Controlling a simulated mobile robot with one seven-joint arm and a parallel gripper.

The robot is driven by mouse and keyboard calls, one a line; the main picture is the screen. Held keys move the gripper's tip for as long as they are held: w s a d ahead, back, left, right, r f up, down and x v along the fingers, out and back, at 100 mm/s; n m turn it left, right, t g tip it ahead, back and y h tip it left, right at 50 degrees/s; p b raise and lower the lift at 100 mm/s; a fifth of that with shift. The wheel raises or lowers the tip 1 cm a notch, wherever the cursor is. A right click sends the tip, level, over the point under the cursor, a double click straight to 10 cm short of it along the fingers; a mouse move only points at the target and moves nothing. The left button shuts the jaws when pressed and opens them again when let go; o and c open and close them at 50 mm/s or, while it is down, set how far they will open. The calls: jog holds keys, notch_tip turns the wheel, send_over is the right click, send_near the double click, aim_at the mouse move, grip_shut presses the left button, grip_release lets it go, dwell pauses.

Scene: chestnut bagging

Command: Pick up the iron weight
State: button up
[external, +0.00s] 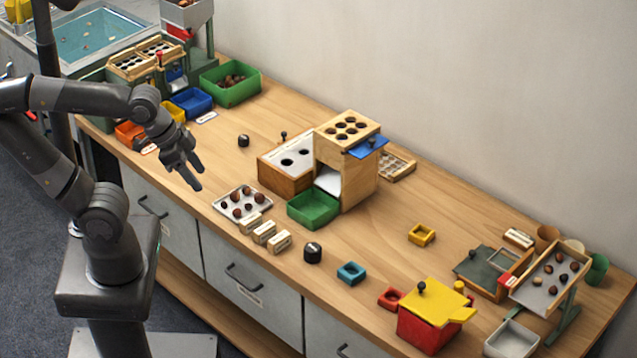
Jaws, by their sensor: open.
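A dark, rounded iron weight (313,253) with a light mark on it stands upright on the wooden bench, right of the small labelled blocks. A smaller dark piece (243,141) of similar look stands farther back, left of the wooden box; I cannot tell whether it is also a weight. My gripper (198,178) is open and empty, with its fingers pointing down and to the right. It is above the left part of the bench, well apart from both dark pieces.
A tray of chestnuts (242,216) and labelled blocks (264,233) lie left of the weight. A green bin (314,222) and wooden box tower (362,180) stand behind it. A blue square ring (351,286) is to its right. Bench space (375,235) behind right is clear.

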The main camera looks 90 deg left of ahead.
jog(key=w+a+g+y, duration=0.1)
jog(key=w+a, duration=1.1)
jog(key=w, duration=0.3)
jog(key=w+a+f, duration=0.3)
jog(key=a, duration=0.5)
jog(key=w+a+f, duration=0.3)
jog(key=w+a, duration=0.1)
jog(key=a, duration=0.5)
jog(key=s+a+f+n, duration=0.1)
jog(key=s+a+f, duration=0.2)
jog(key=a+f, duration=0.6)
jog(key=s+a+f+t, duration=0.1)
jog(key=s+a+f, duration=0.3)
jog(key=a, duration=0.8)
jog(key=s+a+f+n, duration=0.1)
jog(key=s+a+f, duration=0.1)
jog(key=a+f, duration=0.8)
jog(key=w+a+f, duration=0.1)
jog(key=a+f, duration=0.1)
jog(key=shift+w+f, duration=0.15)
jog(key=shift+w, duration=0.1)
jog(key=shift+d+x, duration=0.1)
jog(key=shift+x, duration=1.35)
jog(key=shift+d+x, duration=0.15)
jog(key=shift+x, duration=1.35)
jog(key=shift+s, duration=0.2)
jog(key=shift+c, duration=0.2)
